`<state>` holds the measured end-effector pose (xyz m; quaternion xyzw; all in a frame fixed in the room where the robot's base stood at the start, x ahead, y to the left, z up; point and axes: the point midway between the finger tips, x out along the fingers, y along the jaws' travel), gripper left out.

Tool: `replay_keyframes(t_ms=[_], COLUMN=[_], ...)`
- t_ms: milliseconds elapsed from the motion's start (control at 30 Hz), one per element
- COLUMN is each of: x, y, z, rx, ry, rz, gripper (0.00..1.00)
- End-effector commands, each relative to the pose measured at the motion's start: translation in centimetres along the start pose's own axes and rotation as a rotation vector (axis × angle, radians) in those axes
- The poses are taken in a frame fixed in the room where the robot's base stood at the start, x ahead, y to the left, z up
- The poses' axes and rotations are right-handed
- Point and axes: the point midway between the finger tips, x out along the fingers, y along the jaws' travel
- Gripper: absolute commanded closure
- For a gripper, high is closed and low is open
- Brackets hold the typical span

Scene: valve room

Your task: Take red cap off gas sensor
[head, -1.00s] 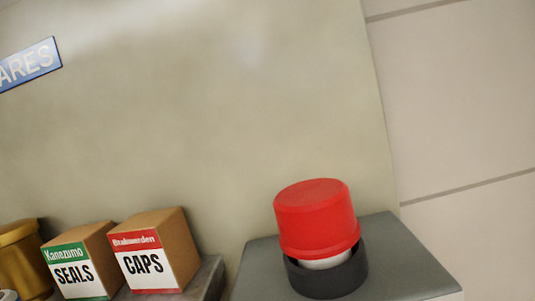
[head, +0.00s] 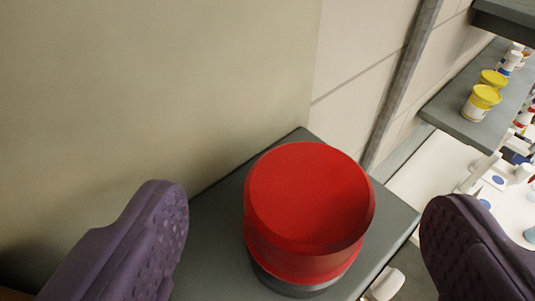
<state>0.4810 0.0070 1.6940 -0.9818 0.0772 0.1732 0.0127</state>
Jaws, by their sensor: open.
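The red cap (head: 308,205) sits on the gas sensor, whose dark base ring (head: 300,288) shows just below it. The white sensor body between them is hidden from this angle. The sensor stands on a grey shelf (head: 212,222) against the wall. My gripper (head: 305,235) is open, with one purple padded finger on the left of the cap and the other on the right. Gaps show between the cap and both fingers in the picture.
A plain beige wall (head: 150,90) is close behind and to the left. At the right, a grey shelf (head: 450,120) holds yellow-lidded tubs (head: 482,101), with a white surface carrying several small items below it. The grey shelf's corner beside the cap is bare.

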Motion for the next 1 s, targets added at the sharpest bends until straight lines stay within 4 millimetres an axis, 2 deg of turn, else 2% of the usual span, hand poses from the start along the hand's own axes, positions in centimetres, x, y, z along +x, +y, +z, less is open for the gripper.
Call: replay_keyframes(t_ms=[333,433,633,667,867,1000], x=[5.4,6.1,6.1,6.1,6.1,6.1], y=[0.1,0.1,0.1,0.1,0.1,0.1], z=[0.4,0.4,0.3,0.3,0.3,0.3], rx=[0.000,0.001,0.001,0.001,0.001,0.001], ry=[-0.001,-0.001,0.001,0.000,0.000,0.000], rz=[0.001,0.001,0.000,0.000,0.000,0.000], gripper=[0.10,0.10,0.10,0.14,0.60,0.63])
